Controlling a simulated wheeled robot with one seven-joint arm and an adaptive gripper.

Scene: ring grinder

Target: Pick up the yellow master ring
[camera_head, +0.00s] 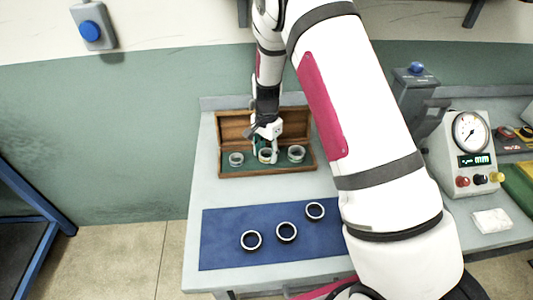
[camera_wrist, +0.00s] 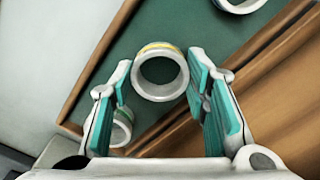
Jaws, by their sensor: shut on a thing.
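The yellow master ring (camera_wrist: 160,48) is a pale metal ring with a yellow band, seen over the green lining in the wrist view. In the head view it is the middle ring (camera_head: 265,155) in the open wooden case (camera_head: 268,174). My gripper (camera_wrist: 158,80) has its teal-padded fingers on either side of the ring and is shut on it. In the head view my gripper (camera_head: 268,148) reaches down into the case and partly hides the ring. I cannot tell whether the ring is clear of the lining.
Two other rings sit in the case, left (camera_head: 236,159) and right (camera_head: 296,153). A blue mat (camera_head: 225,225) in front holds three dark-centred rings (camera_head: 286,231). A dial gauge unit (camera_head: 469,150) stands at the right. My arm covers the table between.

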